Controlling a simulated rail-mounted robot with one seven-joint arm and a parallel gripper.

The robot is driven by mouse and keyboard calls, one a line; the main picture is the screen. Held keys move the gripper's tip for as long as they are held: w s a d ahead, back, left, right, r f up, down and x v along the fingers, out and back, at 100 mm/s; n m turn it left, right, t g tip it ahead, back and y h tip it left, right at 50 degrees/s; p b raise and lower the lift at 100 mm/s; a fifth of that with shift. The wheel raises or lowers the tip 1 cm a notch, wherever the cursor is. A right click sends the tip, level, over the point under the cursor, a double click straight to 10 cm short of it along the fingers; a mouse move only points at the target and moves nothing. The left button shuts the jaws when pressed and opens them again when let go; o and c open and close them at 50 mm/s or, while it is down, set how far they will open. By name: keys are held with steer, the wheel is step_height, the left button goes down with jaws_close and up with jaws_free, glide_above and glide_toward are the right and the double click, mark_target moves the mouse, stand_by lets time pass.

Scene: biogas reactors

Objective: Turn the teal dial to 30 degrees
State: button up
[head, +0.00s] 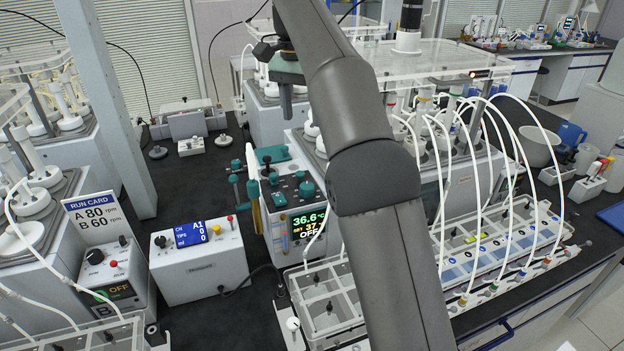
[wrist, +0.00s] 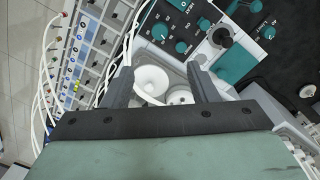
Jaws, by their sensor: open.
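Several teal dials sit on the front panel of the middle reactor unit. In the head view one teal dial (head: 306,189) is above the display and another teal dial (head: 279,200) is to its left. The wrist view shows a teal dial (wrist: 160,31) with printed marks around it, and others beside it (wrist: 182,47) (wrist: 204,24). I cannot read their pointer angles or tell which one the task names. My gripper (wrist: 160,70) is open and empty, above white round fittings and apart from the dials. In the head view my gripper (head: 287,100) is raised behind the panel.
The unit's display (head: 308,222) reads 36.6 and OFF. Teal-handled valves (head: 238,166) stand at its left. A pump box (head: 195,258) and a run card (head: 95,216) stand at left.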

mark_target(307, 185)
steer(key=f+b, duration=0.1)
steer(key=f, duration=0.4)
steer(key=f+b, duration=0.2)
steer(key=f, duration=0.4)
steer(key=f+b, duration=0.1)
steer(key=f, duration=0.5)
steer(key=shift+s+d, duration=0.25)
steer(key=shift+d, duration=0.15)
steer(key=c, duration=1)
